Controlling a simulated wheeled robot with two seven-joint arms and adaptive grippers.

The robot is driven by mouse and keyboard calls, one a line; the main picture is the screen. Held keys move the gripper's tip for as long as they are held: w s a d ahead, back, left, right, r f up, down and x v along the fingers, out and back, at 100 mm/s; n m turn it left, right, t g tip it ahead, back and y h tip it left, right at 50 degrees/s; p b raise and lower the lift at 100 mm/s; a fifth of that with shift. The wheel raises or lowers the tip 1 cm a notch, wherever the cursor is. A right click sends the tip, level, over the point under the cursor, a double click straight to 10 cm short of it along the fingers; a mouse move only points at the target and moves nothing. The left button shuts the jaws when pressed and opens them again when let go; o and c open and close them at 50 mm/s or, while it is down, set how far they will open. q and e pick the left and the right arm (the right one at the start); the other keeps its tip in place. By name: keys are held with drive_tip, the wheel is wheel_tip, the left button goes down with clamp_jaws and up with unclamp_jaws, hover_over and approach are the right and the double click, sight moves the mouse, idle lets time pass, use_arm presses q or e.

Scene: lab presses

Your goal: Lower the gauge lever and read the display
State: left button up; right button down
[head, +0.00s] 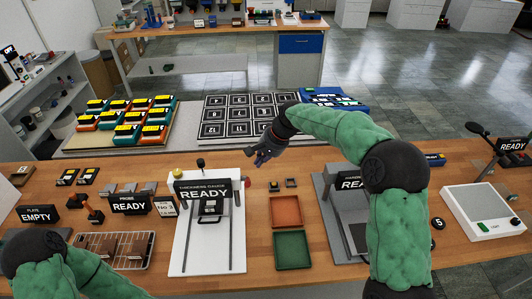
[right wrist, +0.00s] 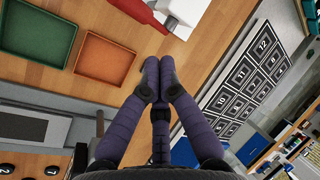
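The thickness gauge (head: 182,235) stands on a white base left of the middle of the table. Its display (head: 205,191) reads "THICKNESS GAUGE READY". A dark block lies on the base below the display. A red bar (right wrist: 140,14), which looks like the gauge lever, shows at the top of the right wrist view, beside a white part. In the head view only a small reddish end (head: 248,182) shows right of the display. My right gripper (head: 256,153) is up and right of the gauge, apart from it. In the right wrist view its fingertips (right wrist: 159,66) meet, with nothing between them. My left gripper is outside the view.
An orange tray (head: 286,212) and a green tray (head: 292,250) lie right of the gauge. A press (head: 325,190) reading "READY" is partly hidden by my right arm. A wire rack (head: 82,255) and a probe sign (head: 128,202) stand left. A numbered board (head: 240,118) lies behind.

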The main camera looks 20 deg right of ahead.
sight(248, 181)
drive_tip(key=shift+s+a+f, duration=0.35)
drive_tip(key=shift+a+f, duration=0.4)
drive_tip(key=shift+f, duration=0.05)
drive_tip(key=shift+s+a+f, duration=0.3)
drive_tip(key=shift+a+f, duration=0.45)
drive_tip(key=shift+f, duration=0.05)
